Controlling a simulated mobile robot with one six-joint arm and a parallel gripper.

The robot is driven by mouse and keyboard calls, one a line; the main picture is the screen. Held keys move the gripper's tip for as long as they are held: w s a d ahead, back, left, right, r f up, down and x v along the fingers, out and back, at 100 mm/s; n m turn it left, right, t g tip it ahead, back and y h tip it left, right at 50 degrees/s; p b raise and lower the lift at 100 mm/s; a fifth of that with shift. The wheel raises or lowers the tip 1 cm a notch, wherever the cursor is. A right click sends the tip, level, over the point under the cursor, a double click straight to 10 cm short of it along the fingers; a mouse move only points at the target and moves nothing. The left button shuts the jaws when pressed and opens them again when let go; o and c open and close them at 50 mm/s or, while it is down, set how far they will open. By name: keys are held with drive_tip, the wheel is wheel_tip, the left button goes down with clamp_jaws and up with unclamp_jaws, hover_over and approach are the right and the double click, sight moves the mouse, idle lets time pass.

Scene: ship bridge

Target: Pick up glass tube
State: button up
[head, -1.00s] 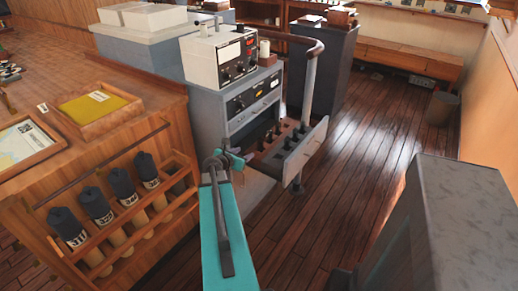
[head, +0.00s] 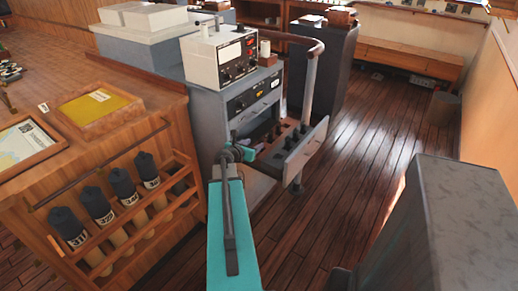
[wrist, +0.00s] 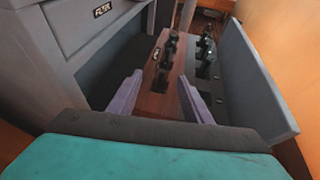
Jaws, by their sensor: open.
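An open drawer (head: 306,150) sticks out from the grey console. In it, several small dark upright tubes (head: 282,141) stand in rows in a wooden rack. The wrist view shows the dark tubes (wrist: 166,58) in the brown rack (wrist: 154,103), and I cannot tell which of them are glass. My gripper (wrist: 160,80) is open and empty, its two purple fingers over the near end of the rack, with the nearest tubes just beyond the fingertips. In the head view my teal arm reaches to the drawer, and its own wrist hides the fingers.
The drawer's grey side wall (wrist: 256,80) rises close on the right of the fingers. The console (wrist: 80,28) stands on the left. A curved handrail (head: 310,75) rises by the drawer. A wooden cabinet with rolled charts (head: 122,186) stands left.

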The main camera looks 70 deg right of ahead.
sight(259, 141)
drive_tip(key=shift+x, duration=3.05)
drive_tip(key=shift+d, duration=0.1)
drive_tip(key=shift+p+x, duration=0.7)
drive_tip(key=shift+x, duration=1.8)
clamp_jaws()
drive_tip(key=shift+r, duration=0.1)
